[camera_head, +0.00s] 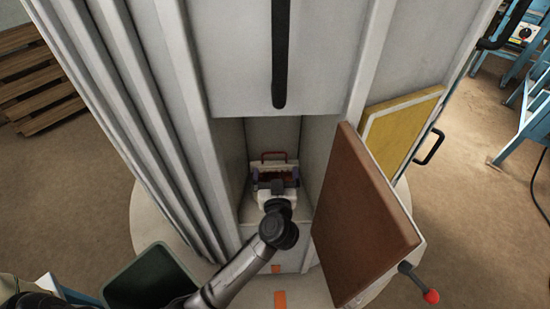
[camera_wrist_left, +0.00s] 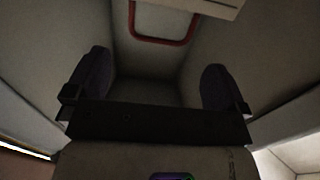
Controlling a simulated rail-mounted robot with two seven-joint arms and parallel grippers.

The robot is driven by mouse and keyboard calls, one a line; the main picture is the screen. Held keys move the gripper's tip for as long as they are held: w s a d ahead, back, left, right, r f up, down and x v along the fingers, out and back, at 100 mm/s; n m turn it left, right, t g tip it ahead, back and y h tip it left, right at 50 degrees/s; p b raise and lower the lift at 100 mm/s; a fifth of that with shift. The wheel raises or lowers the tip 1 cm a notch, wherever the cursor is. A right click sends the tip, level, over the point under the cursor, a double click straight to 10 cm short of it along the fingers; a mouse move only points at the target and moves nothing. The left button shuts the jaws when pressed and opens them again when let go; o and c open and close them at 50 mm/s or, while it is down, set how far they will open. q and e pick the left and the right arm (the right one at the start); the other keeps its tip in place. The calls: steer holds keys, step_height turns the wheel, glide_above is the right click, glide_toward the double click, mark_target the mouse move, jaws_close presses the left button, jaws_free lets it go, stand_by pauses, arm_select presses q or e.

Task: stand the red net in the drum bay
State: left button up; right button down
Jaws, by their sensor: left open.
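The open bay (camera_head: 318,150) is a narrow grey compartment low in the tall cabinet. My left gripper (camera_head: 275,176) is inside it, reaching toward the back wall. Its two dark fingers are spread in the left wrist view (camera_wrist_left: 155,85), with only grey bay surface visible between them. A dark red patch shows between the fingers in the head view; I cannot tell whether it is the red net. A red loop (camera_head: 273,154) shows just beyond the fingers and also in the left wrist view (camera_wrist_left: 162,41). No net is clearly recognisable. My right gripper is out of view.
A brown panel door (camera_head: 365,220) with a red-knobbed lever (camera_head: 431,296) stands open right of the bay. A yellow panel (camera_head: 403,125) is behind it. A dark green bin (camera_head: 150,280) stands at lower left. Wooden pallets (camera_head: 35,80) and blue frames (camera_head: 535,95) are farther off.

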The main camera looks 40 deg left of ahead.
arm_select(q)
steer(key=s+d+r+m+t+h, duration=0.2)
steer(key=s+d+m+t+h, duration=0.25)
steer(key=d+m+h, duration=0.45)
steer(key=s+d+r+m+t+h, duration=0.25)
steer(key=s+d+m+h, duration=0.35)
steer(key=h, duration=0.4)
steer(key=s+d+f+m+g+h, duration=0.1)
steer(key=s+d+f+g, duration=0.15)
steer(key=f+g, duration=0.2)
steer(key=s+d+f+m+g, duration=0.1)
steer(key=s+f+g, duration=0.25)
steer(key=f, duration=0.25)
steer(key=s+a+f+n+g+y, duration=0.6)
steer(key=s+a+f+g+y, duration=0.1)
steer(key=s, duration=0.6)
step_height(320, 180, down, 2)
steer(key=a+g, duration=0.1)
steer(key=a, duration=0.1)
steer(key=shift+s+a+f+g+y+p, duration=0.2)
steer(key=shift+s+a+g+y+p, duration=0.1)
steer(key=shift+a+p, duration=0.1)
